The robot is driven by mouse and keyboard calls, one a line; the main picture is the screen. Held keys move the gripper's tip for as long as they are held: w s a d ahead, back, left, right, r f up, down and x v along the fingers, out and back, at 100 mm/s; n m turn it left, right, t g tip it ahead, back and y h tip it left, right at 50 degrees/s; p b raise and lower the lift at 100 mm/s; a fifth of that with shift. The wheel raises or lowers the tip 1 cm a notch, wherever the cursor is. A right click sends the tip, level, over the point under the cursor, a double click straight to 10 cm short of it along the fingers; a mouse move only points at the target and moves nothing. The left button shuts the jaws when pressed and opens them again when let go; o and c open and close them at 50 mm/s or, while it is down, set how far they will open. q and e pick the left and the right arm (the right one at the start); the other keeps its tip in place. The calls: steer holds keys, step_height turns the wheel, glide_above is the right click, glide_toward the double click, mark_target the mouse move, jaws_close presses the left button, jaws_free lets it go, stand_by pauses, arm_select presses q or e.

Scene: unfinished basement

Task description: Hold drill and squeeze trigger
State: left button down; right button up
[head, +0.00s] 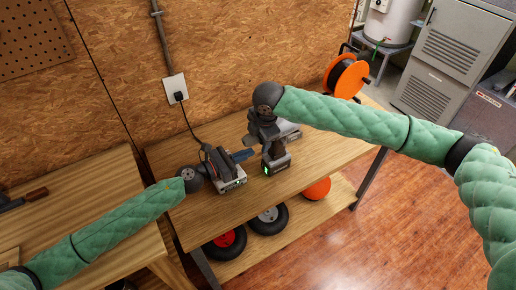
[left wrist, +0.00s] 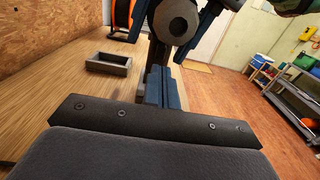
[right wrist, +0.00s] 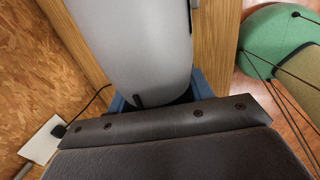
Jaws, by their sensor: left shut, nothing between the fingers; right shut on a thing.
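The grey and dark drill (head: 277,163) stands roughly upright over the workbench, with a green light near its base. My right gripper (head: 263,124) comes down from above and is shut on it. In the right wrist view, the drill's grey rounded body (right wrist: 135,45) sits between blue fingers. My left gripper (head: 243,155) is shut and empty, its blue fingertips just left of the drill. In the left wrist view, its closed fingers (left wrist: 165,90) point at the drill's dark round front (left wrist: 176,20). The trigger is hidden, and I cannot tell whether the fingertips touch the drill.
The wooden workbench (head: 330,147) has free room to the right. A grey open tray (left wrist: 108,64) lies on it. A black cable runs down from the wall outlet (head: 175,88) behind my left gripper. An orange reel (head: 347,77) stands at the far end. Wheels sit on the lower shelf.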

arm_select(q)
steer(key=shift+x, duration=2.4)
steer(key=shift+x, duration=1.25)
arm_select(e)
steer(key=shift+a, duration=0.1)
steer(key=shift+s, duration=0.1)
arm_select(q)
steer(key=shift+s, duration=0.1)
steer(key=v, duration=1.4)
steer(key=shift+a, duration=0.1)
